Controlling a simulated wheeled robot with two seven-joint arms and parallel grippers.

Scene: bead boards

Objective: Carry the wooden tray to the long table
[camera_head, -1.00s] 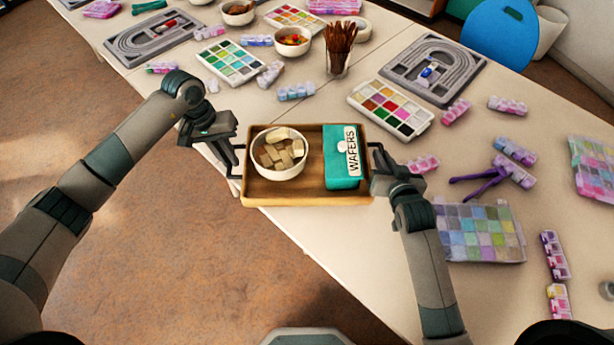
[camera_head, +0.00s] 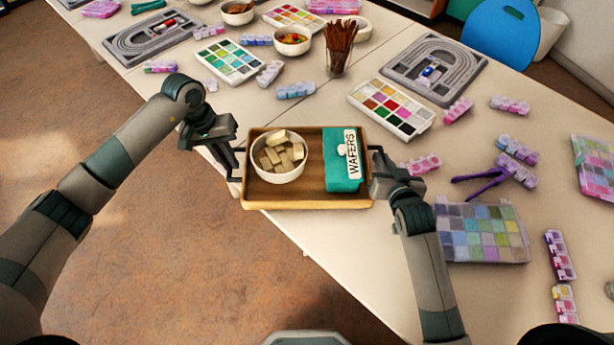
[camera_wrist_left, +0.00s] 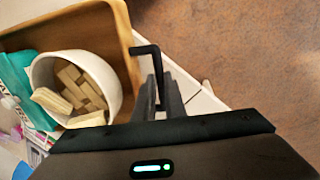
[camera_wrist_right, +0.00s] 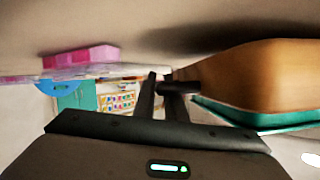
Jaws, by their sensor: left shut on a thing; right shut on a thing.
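The wooden tray (camera_head: 255,199) is held between my two grippers at the near edge of the long table (camera_head: 335,236). Whether it touches the table top is hard to tell. In the tray are a white bowl of wafer pieces (camera_head: 280,172) and a teal box labelled WAFERS (camera_head: 340,178). My left gripper (camera_head: 236,164) is shut on the tray's left dark handle, which also shows in the left wrist view (camera_wrist_left: 147,50). My right gripper (camera_head: 378,170) is shut on the right handle; the right wrist view shows the tray's side (camera_wrist_right: 250,75) close by.
Several bead boxes and boards lie around the tray: a paint-coloured palette (camera_head: 392,110), a purple stand-like piece (camera_head: 480,186), a pastel bead grid (camera_head: 482,234). A cup of brown sticks (camera_head: 338,55) stands behind. A blue chair (camera_head: 500,32) is at the far right.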

